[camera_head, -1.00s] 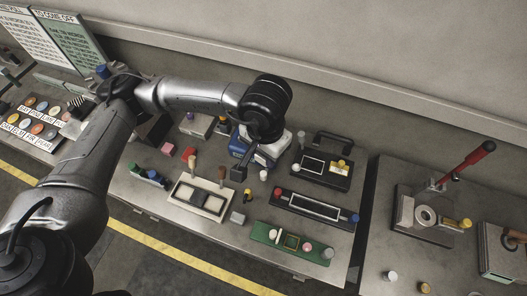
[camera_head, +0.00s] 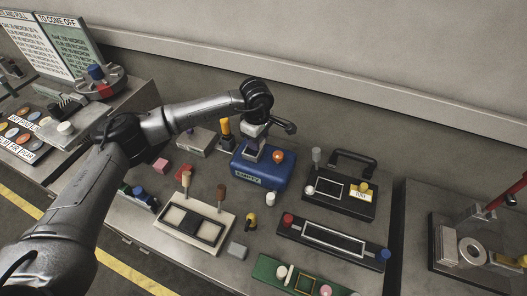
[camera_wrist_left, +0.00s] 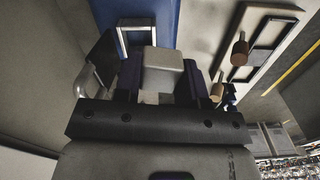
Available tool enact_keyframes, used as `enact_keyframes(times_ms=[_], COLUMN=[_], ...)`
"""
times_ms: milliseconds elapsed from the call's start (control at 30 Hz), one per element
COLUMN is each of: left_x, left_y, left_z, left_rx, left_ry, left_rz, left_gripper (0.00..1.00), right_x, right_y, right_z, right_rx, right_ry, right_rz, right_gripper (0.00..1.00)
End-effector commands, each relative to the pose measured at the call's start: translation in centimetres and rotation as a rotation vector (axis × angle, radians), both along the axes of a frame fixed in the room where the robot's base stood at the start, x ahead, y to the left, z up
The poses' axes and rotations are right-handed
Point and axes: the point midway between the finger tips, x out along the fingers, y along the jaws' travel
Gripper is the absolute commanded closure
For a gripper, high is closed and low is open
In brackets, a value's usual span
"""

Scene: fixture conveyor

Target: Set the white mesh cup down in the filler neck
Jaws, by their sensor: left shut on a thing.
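My left gripper (camera_head: 251,152) is over the back left part of a blue tank (camera_head: 262,178) with a label that seems to read EMPTY. In the left wrist view my left gripper (camera_wrist_left: 160,85) is shut on a pale, blocky-looking piece (camera_wrist_left: 163,62), taken to be the white mesh cup; its mesh is not discernible. An orange-red knob (camera_head: 277,156) is on the tank top. My right gripper is not in view.
A small white cylinder (camera_head: 271,198) stands in front. A tray with two wooden-handled tools (camera_head: 168,241) lies front left, and a black handled fixture (camera_head: 333,205) to the right.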

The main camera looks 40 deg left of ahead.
Motion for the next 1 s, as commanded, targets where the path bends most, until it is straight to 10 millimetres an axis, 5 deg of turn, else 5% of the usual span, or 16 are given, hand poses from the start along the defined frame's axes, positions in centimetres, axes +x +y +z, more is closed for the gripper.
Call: enact_keyframes(times_ms=[200, 500, 1000], left_x=[1.5, 2.6, 3.0], left_y=[2.8, 4.0, 3.7], left_z=[-1.1, -1.5, -1.5], left_rx=[0.000, -0.001, -0.002], left_ry=[0.001, 0.000, 0.001], left_rz=[0.523, 1.094, 1.667], left_gripper=[0.85, 0.85, 0.85], right_x=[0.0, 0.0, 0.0], right_y=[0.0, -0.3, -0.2], right_z=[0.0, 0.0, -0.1], right_rx=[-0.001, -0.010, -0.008], right_ry=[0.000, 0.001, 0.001], right_rz=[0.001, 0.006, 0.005], right_gripper=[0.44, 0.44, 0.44])
